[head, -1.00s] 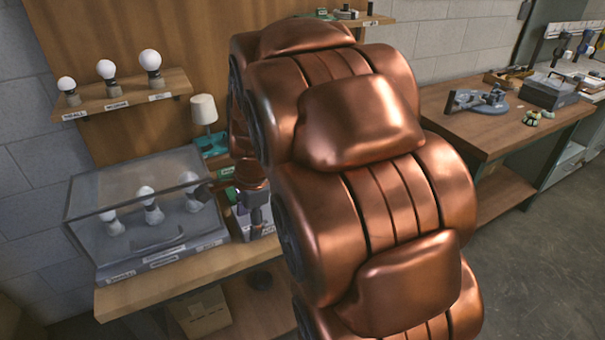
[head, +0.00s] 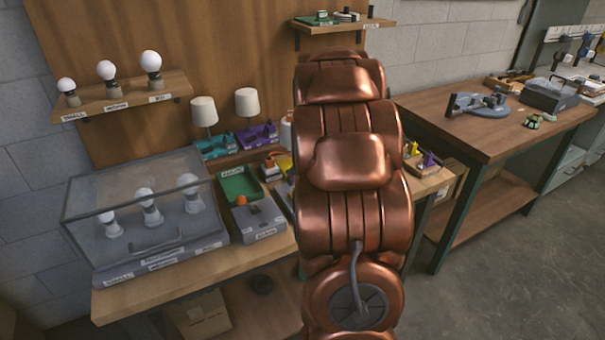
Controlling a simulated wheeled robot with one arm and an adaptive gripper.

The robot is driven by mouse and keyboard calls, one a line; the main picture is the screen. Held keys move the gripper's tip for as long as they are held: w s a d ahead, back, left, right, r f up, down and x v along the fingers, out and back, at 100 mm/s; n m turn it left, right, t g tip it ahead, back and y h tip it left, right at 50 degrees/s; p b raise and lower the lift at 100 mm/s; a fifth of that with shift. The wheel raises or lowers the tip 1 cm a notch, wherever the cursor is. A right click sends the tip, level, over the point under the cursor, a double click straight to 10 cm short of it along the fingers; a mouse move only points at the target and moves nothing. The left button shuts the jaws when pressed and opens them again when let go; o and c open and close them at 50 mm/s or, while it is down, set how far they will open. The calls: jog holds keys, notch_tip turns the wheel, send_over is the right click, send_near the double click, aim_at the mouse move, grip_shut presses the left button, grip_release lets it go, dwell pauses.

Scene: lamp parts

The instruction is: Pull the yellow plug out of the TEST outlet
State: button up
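My gripper is not in view; my copper-coloured arm fills the middle and hides part of the bench. To the right of my arm, a small upright yellow piece (head: 413,147) stands beside a purple piece (head: 429,160) near the bench's right end. It looks plug-like, but I cannot tell for sure. Another bit of yellow (head: 286,166) shows just left of my arm, partly hidden by it. I cannot make out a TEST label or tell which outlet is the TEST one; it may be behind my arm.
A clear case with bulbs (head: 142,262) fills the bench's left.

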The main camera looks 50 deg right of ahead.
jog(key=shift+p+x, duration=0.75)
jog(key=shift+x, duration=2.7)
jog(key=shift+s, duration=0.1)
grip_shut()
jog(key=shift+r+p, duration=0.7)
jog(key=shift+r, duration=0.1)
jog(key=shift+r+p, duration=1.8)
jog(key=shift+r, duration=0.55)
